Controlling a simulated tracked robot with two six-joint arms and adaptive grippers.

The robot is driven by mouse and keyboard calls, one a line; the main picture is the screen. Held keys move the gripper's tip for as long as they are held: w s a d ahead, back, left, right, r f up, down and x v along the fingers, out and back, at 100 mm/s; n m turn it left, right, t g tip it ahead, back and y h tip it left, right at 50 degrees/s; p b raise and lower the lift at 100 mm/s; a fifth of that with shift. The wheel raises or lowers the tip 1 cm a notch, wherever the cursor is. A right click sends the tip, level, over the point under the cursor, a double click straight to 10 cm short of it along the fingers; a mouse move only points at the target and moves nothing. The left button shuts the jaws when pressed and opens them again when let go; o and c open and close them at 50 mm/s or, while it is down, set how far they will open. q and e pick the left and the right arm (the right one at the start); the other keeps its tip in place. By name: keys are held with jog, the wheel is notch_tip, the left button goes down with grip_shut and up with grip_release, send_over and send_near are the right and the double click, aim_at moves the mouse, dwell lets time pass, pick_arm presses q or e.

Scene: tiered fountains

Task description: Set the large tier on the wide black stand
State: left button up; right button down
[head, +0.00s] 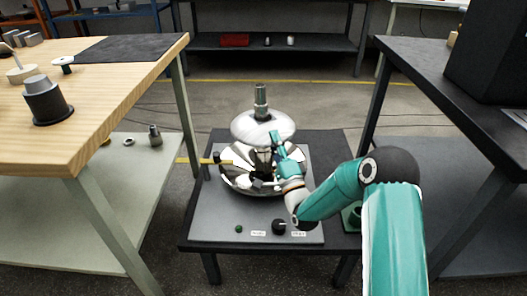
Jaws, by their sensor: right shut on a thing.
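A shiny silver domed tier (247,126) is in the middle of the head view, around a grey-green upright post (261,97). Below it is a wider mirror-like bowl (238,180) with dark and light reflections. My right gripper (277,140) reaches in from the right and is shut at the near right edge of the domed tier. The contact is small and partly hidden by the fingers. A wide black stand with a grey upper part (46,104) stands upright on the wooden table at left, apart from the tier. My left gripper is out of view.
The fountain stands on a grey board (222,215) on a low dark table (191,243). A black knob (278,227) and a green button (239,229) are at its front. The wooden table (130,95) is left; a dark table (470,125) is right.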

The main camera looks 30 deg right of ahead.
jog(key=shift+r, duration=0.1)
jog(key=shift+r+p, duration=1.35)
jog(key=shift+r, duration=2.1)
jog(key=shift+b, duration=0.65)
notch_tip(320, 180, up, 6)
jog(key=p, duration=0.2)
jog(key=shift+r, duration=0.25)
